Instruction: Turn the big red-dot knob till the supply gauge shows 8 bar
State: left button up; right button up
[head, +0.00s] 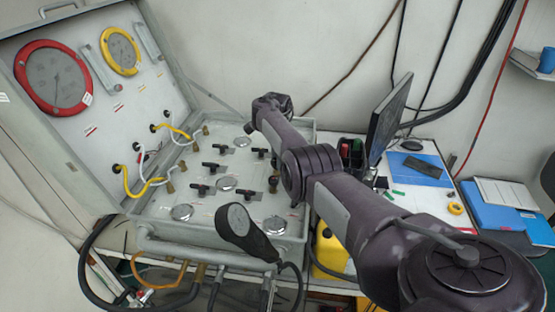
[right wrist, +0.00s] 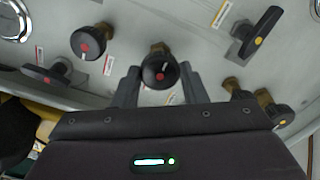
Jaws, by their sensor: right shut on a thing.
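In the right wrist view, my right gripper (right wrist: 159,82) has one finger on each side of a round black knob with a red dot (right wrist: 160,70) and is shut on it. A second black red-dot knob (right wrist: 88,42) sits to its left, clear of the fingers. In the head view a red-rimmed gauge (head: 55,78) and a smaller yellow-rimmed gauge (head: 120,50) are on the raised lid. Their readings are too small to tell, and I see no label saying which is the supply gauge. My right arm hides the gripped knob in the head view. My left gripper is out of view.
The panel (head: 150,212) carries several black T-handles and round metal caps. A yellow-dot handle (right wrist: 262,35) is to the right of the gripped knob. A black handset (head: 245,230) stands at the front edge. A monitor (head: 388,115) is right of my arm.

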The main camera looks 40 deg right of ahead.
jog(key=shift+r, duration=0.1)
dwell(0.4)
jog(key=o, duration=1)
jog(key=shift+c, duration=0.2)
notch_tip(320, 180, up, 8)
jog(key=shift+f+b, duration=0.15)
jog(key=shift+b, duration=0.15)
jog(key=shift+f, duration=0.1)
